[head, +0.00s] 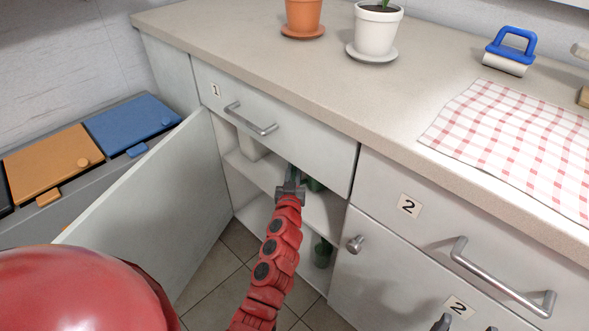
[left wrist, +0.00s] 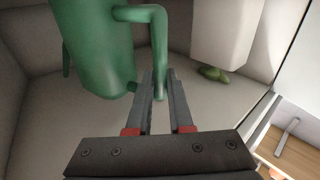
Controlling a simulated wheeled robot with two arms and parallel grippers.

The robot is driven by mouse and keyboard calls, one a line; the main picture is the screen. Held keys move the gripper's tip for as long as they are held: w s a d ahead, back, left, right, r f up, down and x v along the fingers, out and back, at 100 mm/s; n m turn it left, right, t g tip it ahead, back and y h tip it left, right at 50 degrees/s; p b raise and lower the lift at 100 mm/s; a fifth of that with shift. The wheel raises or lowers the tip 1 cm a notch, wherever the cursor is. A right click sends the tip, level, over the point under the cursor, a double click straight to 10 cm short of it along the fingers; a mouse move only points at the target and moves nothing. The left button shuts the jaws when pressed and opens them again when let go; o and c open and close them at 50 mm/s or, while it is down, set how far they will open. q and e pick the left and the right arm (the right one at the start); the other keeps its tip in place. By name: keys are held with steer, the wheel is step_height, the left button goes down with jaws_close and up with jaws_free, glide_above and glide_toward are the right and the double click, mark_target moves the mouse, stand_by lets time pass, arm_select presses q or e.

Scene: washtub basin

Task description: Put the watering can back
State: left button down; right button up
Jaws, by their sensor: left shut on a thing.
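The green watering can (left wrist: 95,45) hangs in the left wrist view, its handle (left wrist: 160,50) between my left fingers. My left gripper (left wrist: 160,85) is shut on that handle. In the head view, my left gripper (head: 291,182) is inside the open cabinet marked 1, at the upper shelf (head: 265,172). Part of the green can (head: 315,185) shows just behind it; the gripper and the drawer front hide the rest. At the bottom edge, two grey tips, apart from each other, seem to be my right gripper (head: 466,328), open and empty.
The cabinet door (head: 150,215) stands open at the left. A pale object (head: 250,148) stands on the upper shelf. A dark green object (head: 323,252) is lower down. Drawer 1 (head: 290,115) is closed above the opening. Potted plants (head: 375,30) stand on the counter.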

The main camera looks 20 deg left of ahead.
arm_select(q)
steer(key=shift+f+b, duration=0.35)
steer(key=shift+b, duration=0.2)
steer(key=c, duration=0.7)
jaws_free()
steer(key=shift+c, duration=0.2)
steer(key=shift+f, duration=0.1)
steer(key=shift+s+d, duration=0.2)
steer(key=shift+s, duration=0.3)
steer(key=v, duration=1.6)
steer(key=shift+s+p, duration=0.2)
steer(key=shift+p, duration=0.15)
steer(key=shift+f, duration=0.1)
